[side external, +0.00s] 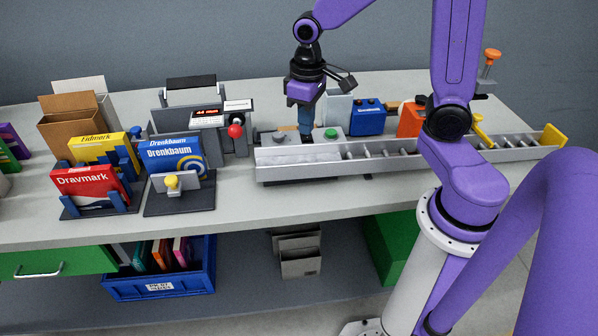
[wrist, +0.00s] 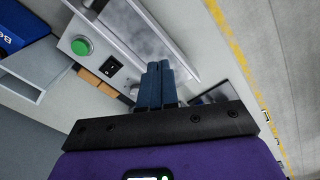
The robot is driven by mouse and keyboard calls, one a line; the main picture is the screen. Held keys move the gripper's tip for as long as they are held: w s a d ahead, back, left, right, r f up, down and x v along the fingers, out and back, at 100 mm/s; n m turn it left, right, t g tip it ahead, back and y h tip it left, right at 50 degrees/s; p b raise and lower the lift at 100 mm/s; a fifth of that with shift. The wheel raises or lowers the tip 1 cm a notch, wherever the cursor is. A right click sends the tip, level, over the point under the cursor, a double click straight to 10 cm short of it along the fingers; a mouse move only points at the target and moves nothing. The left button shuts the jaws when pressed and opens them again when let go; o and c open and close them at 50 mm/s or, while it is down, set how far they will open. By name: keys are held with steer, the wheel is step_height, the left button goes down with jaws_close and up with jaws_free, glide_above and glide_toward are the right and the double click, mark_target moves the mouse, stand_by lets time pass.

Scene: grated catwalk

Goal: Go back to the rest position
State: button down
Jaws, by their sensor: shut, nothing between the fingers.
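My gripper (side external: 305,133) points down over the left part of the long grey roller rail in the side view, close to a box with a green button (side external: 331,133). In the wrist view my gripper (wrist: 158,68) shows its two blue fingers pressed together with nothing between them. The green button (wrist: 81,47) is up and left of the fingers there. I cannot tell the exact height of the fingertips above the bench.
The roller rail (side external: 350,159) runs along the bench front, with a yellow end piece (side external: 551,137). A blue box (side external: 367,117) stands behind it. Left are a red box (side external: 88,189), a blue Drenkbaum box (side external: 172,156) and a yellow box (side external: 97,148). Bare bench (side external: 250,200) lies in front.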

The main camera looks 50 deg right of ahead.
steer(key=s+a+r+n, duration=0.1)
steer(key=s+a+n, duration=0.1)
steer(key=s+n, duration=0.3)
steer(key=s+a+r+n, duration=0.1)
steer(key=s+n, duration=0.3)
steer(key=s, duration=1)
steer(key=shift+a+n, duration=0.4)
steer(key=shift+a, duration=0.45)
